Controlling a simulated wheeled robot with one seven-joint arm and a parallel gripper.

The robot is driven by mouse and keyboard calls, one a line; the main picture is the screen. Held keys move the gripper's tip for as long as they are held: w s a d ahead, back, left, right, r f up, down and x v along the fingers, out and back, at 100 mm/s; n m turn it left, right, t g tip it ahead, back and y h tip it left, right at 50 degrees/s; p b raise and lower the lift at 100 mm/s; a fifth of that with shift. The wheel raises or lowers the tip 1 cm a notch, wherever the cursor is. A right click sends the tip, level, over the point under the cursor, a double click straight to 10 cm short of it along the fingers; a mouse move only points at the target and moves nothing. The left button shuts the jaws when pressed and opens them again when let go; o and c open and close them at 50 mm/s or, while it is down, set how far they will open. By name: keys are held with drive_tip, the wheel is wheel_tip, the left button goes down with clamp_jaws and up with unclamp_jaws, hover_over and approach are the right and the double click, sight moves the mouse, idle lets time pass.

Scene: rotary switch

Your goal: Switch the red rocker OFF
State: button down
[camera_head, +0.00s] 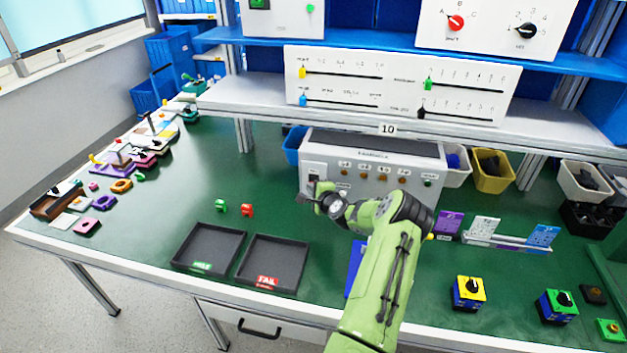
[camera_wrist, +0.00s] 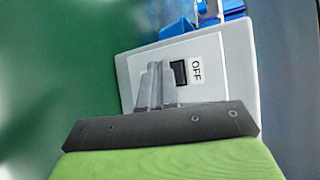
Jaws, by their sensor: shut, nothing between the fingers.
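A grey control box (camera_head: 375,160) stands at the back of the green bench under the shelf. On its left front is a pale plate with a small dark rocker (camera_head: 314,178). In the wrist view the rocker (camera_wrist: 179,73) sits in the white plate (camera_wrist: 213,52), next to an "OFF" label (camera_wrist: 196,70). It looks black; I see no red on it, and its tilt cannot be told. My gripper (camera_head: 309,196) is in front of the box's left end. In the wrist view its fingers (camera_wrist: 155,72) are shut and empty, beside the rocker; contact cannot be told.
Several knobs (camera_head: 376,177) line the box front right of the rocker. The shelf edge (camera_head: 387,128) overhangs the box. Two dark trays (camera_head: 272,262) and small red (camera_head: 246,210) and green (camera_head: 221,207) pieces lie left of my arm. Blue bins (camera_head: 295,146) stand behind.

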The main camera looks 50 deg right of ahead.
drive_tip(key=shift+s+a+f, duration=0.1)
drive_tip(key=shift+s+a, duration=0.25)
drive_tip(key=shift+a, duration=0.4)
drive_tip(key=shift+s+a+f, duration=0.15)
drive_tip(key=shift+s+a, duration=0.15)
drive_tip(key=shift+a, duration=0.45)
drive_tip(key=shift+s+a+f, duration=0.1)
drive_tip(key=shift+s+a, duration=0.25)
drive_tip(key=shift+a, duration=0.4)
